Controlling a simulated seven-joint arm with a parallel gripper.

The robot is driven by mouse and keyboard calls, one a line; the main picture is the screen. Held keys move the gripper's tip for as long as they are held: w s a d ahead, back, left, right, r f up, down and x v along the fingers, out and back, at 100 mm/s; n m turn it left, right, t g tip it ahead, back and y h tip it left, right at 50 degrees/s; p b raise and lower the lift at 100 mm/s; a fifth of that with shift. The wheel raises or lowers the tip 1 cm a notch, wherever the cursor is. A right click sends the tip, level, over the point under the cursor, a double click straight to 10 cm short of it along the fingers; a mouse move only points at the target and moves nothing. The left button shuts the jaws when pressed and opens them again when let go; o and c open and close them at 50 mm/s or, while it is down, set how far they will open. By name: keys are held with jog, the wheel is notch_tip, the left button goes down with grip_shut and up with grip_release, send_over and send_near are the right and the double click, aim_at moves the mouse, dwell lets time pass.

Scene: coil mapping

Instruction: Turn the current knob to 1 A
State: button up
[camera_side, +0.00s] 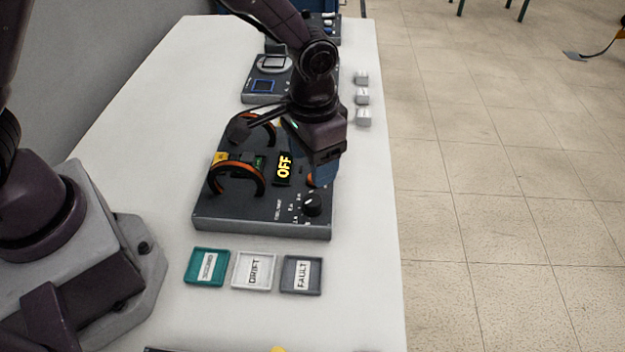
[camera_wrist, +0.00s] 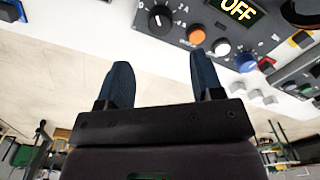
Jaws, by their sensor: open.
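The black current knob (camera_side: 312,205) sits on the near right corner of the dark coil box (camera_side: 250,222), with small scale marks around it. My gripper (camera_side: 322,172) is over the box's right edge, behind the knob in the side view. In the wrist view its two blue fingers (camera_wrist: 161,78) are apart and empty, with the knob beyond their tips, untouched. The display (camera_side: 284,168) reads OFF.
Two orange and black coils (camera_side: 238,180) stand on the box. An orange button (camera_wrist: 196,34), a white knob (camera_wrist: 221,46) and a blue knob (camera_wrist: 246,63) line its edge. Teal, white DRIFT (camera_side: 253,285) and grey FAULT (camera_side: 301,290) trays lie in front.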

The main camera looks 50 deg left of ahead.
jog(key=shift+r, duration=1.85)
jog(key=s+a+r+n+t, duration=0.2)
jog(key=s+a+r+t, duration=0.3)
jog(key=s+a+r, duration=0.8)
jog(key=s+r, duration=0.3)
jog(key=r, duration=0.1)
jog(key=shift+s+a+r+t, duration=0.25)
jog(key=shift+a+t, duration=0.05)
jog(key=shift+a, duration=0.1)
